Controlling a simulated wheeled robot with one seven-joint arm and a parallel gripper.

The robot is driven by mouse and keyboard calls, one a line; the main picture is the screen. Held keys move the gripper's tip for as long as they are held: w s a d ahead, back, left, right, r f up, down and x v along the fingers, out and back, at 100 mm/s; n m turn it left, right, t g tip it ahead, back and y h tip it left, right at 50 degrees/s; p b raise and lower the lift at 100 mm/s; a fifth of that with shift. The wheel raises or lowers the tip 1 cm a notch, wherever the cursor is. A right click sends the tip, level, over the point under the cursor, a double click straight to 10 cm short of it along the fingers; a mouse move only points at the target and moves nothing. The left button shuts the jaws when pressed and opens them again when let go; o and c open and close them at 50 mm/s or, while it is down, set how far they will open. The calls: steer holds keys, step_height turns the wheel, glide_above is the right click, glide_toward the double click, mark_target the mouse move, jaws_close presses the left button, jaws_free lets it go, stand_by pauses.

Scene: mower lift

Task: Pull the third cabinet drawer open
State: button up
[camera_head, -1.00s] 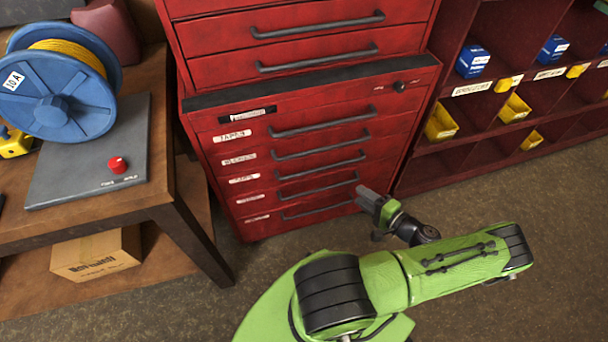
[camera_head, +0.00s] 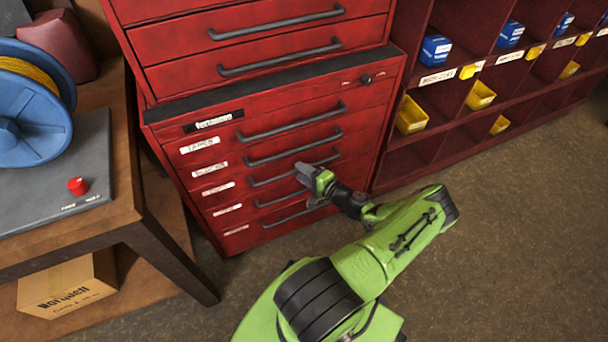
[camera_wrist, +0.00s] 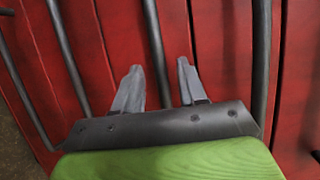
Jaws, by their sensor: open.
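The red cabinet (camera_head: 160,125) has a lower section of several drawers with dark bar handles, and all of these look shut. The third drawer down there has a handle (camera_head: 262,182) partly hidden by my gripper (camera_head: 302,170). In the wrist view, my gripper (camera_wrist: 159,75) is open, its two grey fingers one on each side of a dark bar handle (camera_wrist: 153,35). Both fingers look apart from the bar, and the bar's lower end goes behind the gripper body. I cannot tell how deep the fingertips reach past the bar.
Neighbouring handles run above (camera_wrist: 262,50) and below (camera_wrist: 66,50) the straddled one. A wooden bench (camera_head: 150,215) with a blue cable reel (camera_head: 30,115) stands close on the left, a cardboard box (camera_head: 65,285) beneath it. Red bin shelving (camera_head: 400,165) stands right. The floor at right is clear.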

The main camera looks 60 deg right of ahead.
steer(key=shift+c, duration=0.4)
jaws_close()
steer(key=shift+s, duration=0.15)
